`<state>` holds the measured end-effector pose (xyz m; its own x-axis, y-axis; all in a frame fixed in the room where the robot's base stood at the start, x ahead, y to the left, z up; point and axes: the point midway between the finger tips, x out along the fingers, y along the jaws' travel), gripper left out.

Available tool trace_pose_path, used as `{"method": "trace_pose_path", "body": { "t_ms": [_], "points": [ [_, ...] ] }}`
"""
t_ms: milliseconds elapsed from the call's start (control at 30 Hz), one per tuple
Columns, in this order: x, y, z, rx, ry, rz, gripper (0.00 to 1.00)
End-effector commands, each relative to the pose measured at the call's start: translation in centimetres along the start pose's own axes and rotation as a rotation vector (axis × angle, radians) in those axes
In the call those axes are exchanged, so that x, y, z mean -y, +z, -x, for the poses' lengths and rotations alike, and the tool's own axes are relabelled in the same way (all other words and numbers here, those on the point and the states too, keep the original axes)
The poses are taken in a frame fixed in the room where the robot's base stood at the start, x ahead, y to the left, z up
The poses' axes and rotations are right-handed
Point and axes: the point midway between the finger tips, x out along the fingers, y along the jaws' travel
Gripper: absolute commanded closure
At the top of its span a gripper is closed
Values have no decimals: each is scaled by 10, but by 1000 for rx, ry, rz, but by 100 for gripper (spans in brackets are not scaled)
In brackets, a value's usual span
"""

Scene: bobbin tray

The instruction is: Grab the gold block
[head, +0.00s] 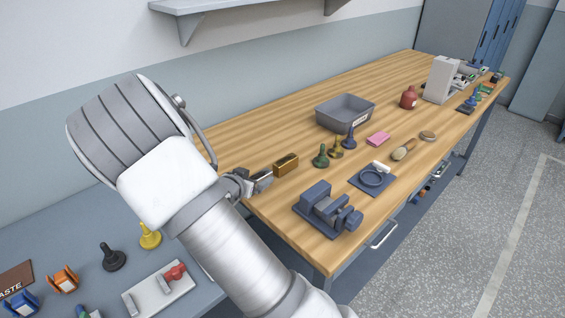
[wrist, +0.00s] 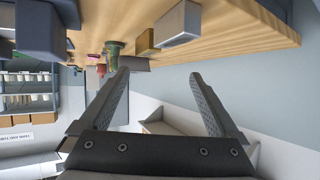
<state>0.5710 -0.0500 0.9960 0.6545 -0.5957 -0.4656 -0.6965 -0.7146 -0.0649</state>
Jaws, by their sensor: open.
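The gold block (head: 286,164) lies on the wooden bench near its left edge in the head view. In the wrist view the gold block (wrist: 146,41) is at the top, beyond a pale silver block (wrist: 178,25). That silver block (head: 263,181) lies between my gripper and the gold block in the head view. My gripper (head: 240,184) is at the bench's left edge, partly hidden by my arm. In the wrist view my gripper (wrist: 160,73) is open, with nothing between its fingers. The gold block is outside the fingers.
Green (head: 321,156), gold and blue bobbin-like pieces stand right of the gold block. A grey bin (head: 345,112) is behind them. A blue vise (head: 328,209) stands at the front edge. A lower grey-blue table with several items is at left.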

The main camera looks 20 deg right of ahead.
Motion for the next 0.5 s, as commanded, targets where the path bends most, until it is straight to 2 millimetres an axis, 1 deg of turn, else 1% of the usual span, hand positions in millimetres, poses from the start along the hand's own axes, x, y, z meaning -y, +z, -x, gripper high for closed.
{"method": "trace_pose_path", "body": {
  "t_ms": [100, 267, 367, 500],
  "points": [
    [-7, 1, -6, -81, 48, 26, 3],
    [-11, -2, -11, -134, 77, 37, 3],
    [-14, -4, -22, -142, 83, 37, 3],
    [-17, -7, -51, -141, 84, 38, 3]
  ]
}}
